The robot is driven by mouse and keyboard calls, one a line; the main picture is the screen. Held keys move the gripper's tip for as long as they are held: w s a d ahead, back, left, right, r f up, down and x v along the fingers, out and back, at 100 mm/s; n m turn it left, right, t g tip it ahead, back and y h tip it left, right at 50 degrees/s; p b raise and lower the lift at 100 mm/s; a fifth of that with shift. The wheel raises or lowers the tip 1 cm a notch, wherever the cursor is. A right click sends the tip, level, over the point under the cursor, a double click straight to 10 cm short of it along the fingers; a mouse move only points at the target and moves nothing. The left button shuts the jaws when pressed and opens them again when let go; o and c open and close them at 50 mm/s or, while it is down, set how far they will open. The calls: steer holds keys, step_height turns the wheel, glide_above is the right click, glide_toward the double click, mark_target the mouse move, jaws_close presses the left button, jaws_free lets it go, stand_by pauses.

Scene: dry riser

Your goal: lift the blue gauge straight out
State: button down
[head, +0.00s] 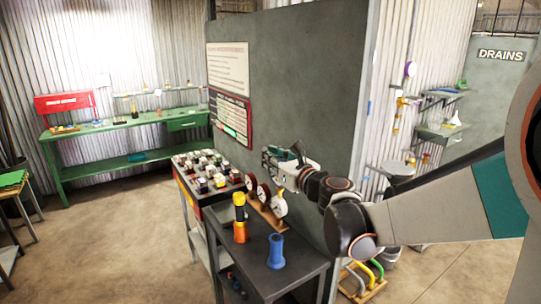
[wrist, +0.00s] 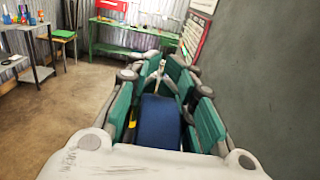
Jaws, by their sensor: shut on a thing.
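My gripper (head: 277,158) is over the far side of the dark bench, near the grey wall panel. In the wrist view its green-padded fingers (wrist: 160,78) are closed on both sides of a blue body, the blue gauge (wrist: 160,121). The gauge's dial face does not show there. In the head view I cannot make out the held gauge clearly against the gripper. A wooden rack (head: 266,217) below holds round white-faced gauges, including a dark red-rimmed one (head: 263,194) and a pale one (head: 279,205). I cannot tell whether the held gauge is clear of the rack.
A yellow-black-orange torch (head: 240,218) and a blue flared cylinder (head: 276,251) stand on the bench (head: 262,277) in front of the rack. A crowded tray of small items (head: 207,172) lies to the left. The grey panel (head: 300,90) rises close behind my gripper.

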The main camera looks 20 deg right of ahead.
steer(key=s+p, duration=0.1)
steer(key=s, duration=0.5)
steer(key=shift+r, duration=0.2)
stand_by(0.4)
steer(key=shift+f, duration=0.1)
